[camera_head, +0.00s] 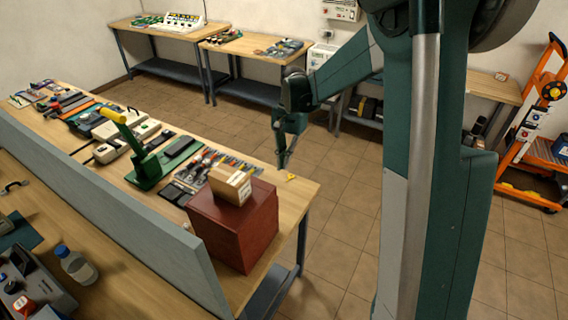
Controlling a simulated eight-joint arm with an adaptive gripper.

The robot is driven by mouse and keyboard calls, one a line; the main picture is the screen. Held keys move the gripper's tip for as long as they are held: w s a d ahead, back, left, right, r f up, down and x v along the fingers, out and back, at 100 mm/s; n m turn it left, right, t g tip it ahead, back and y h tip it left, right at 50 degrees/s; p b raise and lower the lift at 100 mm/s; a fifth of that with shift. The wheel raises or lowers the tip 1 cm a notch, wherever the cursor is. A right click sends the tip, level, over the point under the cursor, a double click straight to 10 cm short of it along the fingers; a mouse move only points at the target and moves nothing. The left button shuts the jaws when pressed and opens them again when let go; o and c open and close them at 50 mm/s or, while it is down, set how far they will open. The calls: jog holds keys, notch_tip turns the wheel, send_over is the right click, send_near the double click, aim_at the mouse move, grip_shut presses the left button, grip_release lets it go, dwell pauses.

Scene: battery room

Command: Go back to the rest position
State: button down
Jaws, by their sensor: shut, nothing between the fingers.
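My gripper (283,161) hangs at the end of my green arm, in the middle of the camera_head view. It points down near the right edge of the long wooden workbench (302,190). It is shut and holds nothing. It appears above or just beyond the bench edge; the exact height cannot be told. A small yellow item (290,177) lies near the fingertips on the bench corner.
A dark red box (235,228) with a cardboard box (231,185) on top stands on the bench near the gripper. A green press with a yellow handle (150,165) stands left. A grey partition (110,200) runs along the bench. An orange cart (540,150) is right. Tiled floor is open.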

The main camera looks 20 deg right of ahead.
dwell(0.3)
jog(key=s+r+n+t+h+b, duration=0.1)
jog(key=s+r+n+t+b, duration=0.1)
jog(key=s+r, duration=0.45)
jog(key=s+r+n+t+b, duration=0.2)
jog(key=s+r, duration=0.1)
jog(key=s, duration=0.6)
jog(key=s+f+n+t+b, duration=0.3)
jog(key=s+n+t, duration=0.1)
jog(key=s, duration=1.2)
jog(key=shift+s+d+f+n+t+h, duration=0.2)
jog(key=shift+s+n+t+h, duration=0.1)
jog(key=shift+n+t+h, duration=0.15)
dwell(1.0)
